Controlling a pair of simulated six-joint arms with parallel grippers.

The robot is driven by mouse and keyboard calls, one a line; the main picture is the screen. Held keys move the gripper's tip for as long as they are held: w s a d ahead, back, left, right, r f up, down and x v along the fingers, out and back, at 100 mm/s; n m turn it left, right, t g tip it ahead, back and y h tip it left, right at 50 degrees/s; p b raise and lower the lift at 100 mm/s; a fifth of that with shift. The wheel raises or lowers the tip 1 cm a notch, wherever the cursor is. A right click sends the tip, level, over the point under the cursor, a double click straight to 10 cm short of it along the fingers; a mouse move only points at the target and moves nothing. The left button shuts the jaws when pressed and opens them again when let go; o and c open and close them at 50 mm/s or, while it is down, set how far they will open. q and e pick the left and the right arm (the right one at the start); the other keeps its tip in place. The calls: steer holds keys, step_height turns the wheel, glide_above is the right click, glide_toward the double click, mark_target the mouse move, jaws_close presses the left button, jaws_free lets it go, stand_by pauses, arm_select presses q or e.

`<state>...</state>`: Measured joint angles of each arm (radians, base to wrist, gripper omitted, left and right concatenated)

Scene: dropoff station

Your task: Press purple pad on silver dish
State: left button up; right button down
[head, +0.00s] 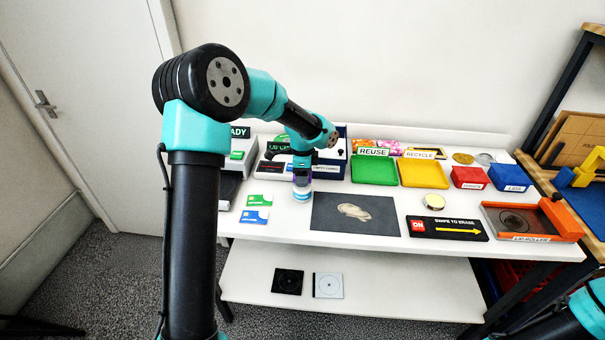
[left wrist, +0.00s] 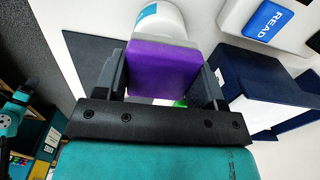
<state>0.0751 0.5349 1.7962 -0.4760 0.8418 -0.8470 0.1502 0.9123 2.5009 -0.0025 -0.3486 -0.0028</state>
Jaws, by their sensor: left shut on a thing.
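My left gripper (head: 302,168) is shut on the purple pad (head: 302,181) above the left part of the white table. In the left wrist view the purple pad (left wrist: 162,68) fills the space between the two fingers. A white cylinder with a blue band (head: 302,194) is directly below the pad in the head view; I cannot tell whether they touch. A silver disc (head: 485,158), which looks like the silver dish, lies at the back right beside a gold disc (head: 462,158), well away from the pad. My right gripper is out of view.
A dark mat (head: 330,222) lies right of the cylinder. A round tin (head: 434,201) stands near a black swipe panel (head: 450,228). Green (head: 374,171) and yellow (head: 424,174) trays, then red (head: 468,177) and blue (head: 509,178) boxes, line the back.

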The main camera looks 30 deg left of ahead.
arm_select(q)
steer(key=shift+f, duration=0.3)
stand_by(0.8)
steer(key=shift+r, duration=3.5)
steer(key=shift+d+f+n, duration=0.25)
steer(key=shift+d+n, duration=0.05)
steer(key=shift+d, duration=0.3)
steer(key=d+f+n, duration=0.2)
steer(key=d, duration=0.2)
steer(key=d+f+n, duration=0.2)
steer(key=d+n, duration=0.1)
steer(key=d, duration=0.2)
steer(key=d+f+n, duration=0.2)
steer(key=d, duration=0.3)
steer(key=shift+s+n, duration=0.4)
steer(key=shift+s+d+f+n, duration=0.1)
steer(key=shift+d+f+n, duration=0.25)
steer(key=shift+d, duration=0.2)
